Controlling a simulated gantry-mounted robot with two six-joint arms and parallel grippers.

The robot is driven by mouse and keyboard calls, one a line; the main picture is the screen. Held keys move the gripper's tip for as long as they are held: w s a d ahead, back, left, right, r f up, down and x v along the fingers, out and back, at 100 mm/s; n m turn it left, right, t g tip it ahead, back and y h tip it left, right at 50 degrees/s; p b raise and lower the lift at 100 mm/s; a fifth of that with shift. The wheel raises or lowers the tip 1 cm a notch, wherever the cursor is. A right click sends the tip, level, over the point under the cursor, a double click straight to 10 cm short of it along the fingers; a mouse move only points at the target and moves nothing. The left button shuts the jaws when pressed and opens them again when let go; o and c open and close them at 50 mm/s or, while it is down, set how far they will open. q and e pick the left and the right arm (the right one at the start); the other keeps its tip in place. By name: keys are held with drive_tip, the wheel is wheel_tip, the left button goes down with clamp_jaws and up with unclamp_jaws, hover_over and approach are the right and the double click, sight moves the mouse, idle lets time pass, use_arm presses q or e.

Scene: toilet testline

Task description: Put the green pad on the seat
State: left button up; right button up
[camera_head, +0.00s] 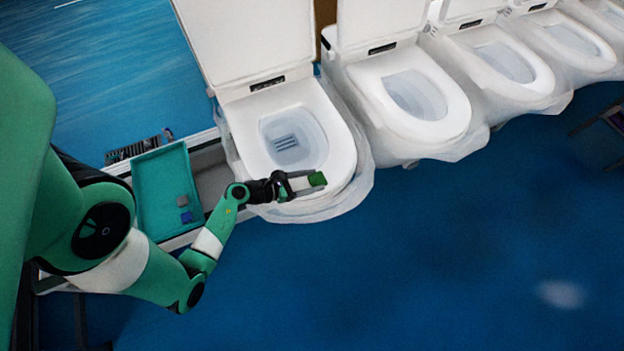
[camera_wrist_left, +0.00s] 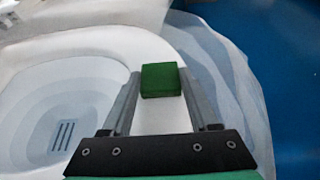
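The green pad (camera_head: 317,179) is a small green block at the front right of the nearest toilet's white seat (camera_head: 338,140). My left gripper (camera_head: 309,182) reaches over the front of the seat from the left. In the left wrist view the pad (camera_wrist_left: 160,79) sits between the two fingertips, with a finger close against each side, so the gripper looks shut on it. The pad is over the seat ring (camera_wrist_left: 190,45); I cannot tell whether it touches it. My right gripper is not in view.
A teal tray (camera_head: 160,178) with small grey and blue blocks (camera_head: 186,216) lies left of the toilet. The open lid (camera_head: 245,40) stands behind the seat. Several more toilets (camera_head: 415,95) line up to the right, wrapped in clear film. The blue floor (camera_head: 450,250) in front is clear.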

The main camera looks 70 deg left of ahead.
use_arm(q)
drive_tip(key=o, duration=0.4)
drive_tip(key=shift+o, duration=0.2)
drive_tip(key=shift+r, duration=0.25)
drive_tip(key=p+v, duration=0.1)
drive_tip(key=v, duration=1.1)
drive_tip(key=shift+f, duration=0.2)
